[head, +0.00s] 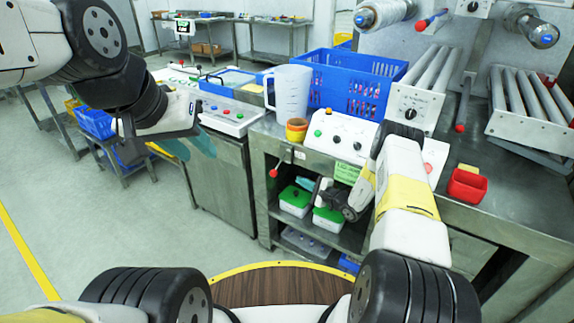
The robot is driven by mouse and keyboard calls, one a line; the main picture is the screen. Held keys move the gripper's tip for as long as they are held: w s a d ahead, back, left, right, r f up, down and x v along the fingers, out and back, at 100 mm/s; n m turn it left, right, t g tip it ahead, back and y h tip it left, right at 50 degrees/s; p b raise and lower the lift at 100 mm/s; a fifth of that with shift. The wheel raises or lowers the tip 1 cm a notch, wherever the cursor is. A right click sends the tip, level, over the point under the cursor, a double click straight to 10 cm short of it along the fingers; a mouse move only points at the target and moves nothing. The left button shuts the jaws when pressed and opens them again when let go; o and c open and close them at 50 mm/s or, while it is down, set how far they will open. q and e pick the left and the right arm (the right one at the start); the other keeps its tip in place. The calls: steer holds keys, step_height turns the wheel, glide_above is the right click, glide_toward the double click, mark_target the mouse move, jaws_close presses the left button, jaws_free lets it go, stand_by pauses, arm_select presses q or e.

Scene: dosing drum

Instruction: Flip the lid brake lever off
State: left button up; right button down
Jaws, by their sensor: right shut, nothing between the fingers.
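A lever with a red ball knob (273,172) sticks out from the front edge of the steel bench, its thin rod slanting down to the left. A green label (347,172) hangs on the same edge to its right; its text is too small to read surely. My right gripper (306,184) is shut and empty, just right of and slightly below the red knob, apart from it, in front of the open shelf. My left gripper (190,147) is raised at the left, away from the lever. Its teal fingers overlap in view, so its opening is unclear.
On the bench stand a clear jug (289,92), a blue crate (352,84), a white control box (338,137) and a red bin (467,185). Green-lidded boxes (296,201) sit on the shelf below. Roller racks (418,92) stand at the right.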

steer(key=w+a, duration=0.4)
steer(key=a, duration=0.4)
steer(key=shift+r, duration=0.45)
steer(key=shift+s+a+r+m, duration=0.15)
steer(key=shift+s+m, duration=0.05)
steer(key=shift+m, duration=0.1)
stand_by(0.4)
step_height(320, 180, up, 7)
steer(key=s+a+m+g+y, duration=0.1)
steer(key=m+g, duration=0.2)
steer(key=m, duration=0.5)
steer(key=shift+s+r, duration=0.15)
steer(key=shift+r, duration=0.2)
stand_by(0.5)
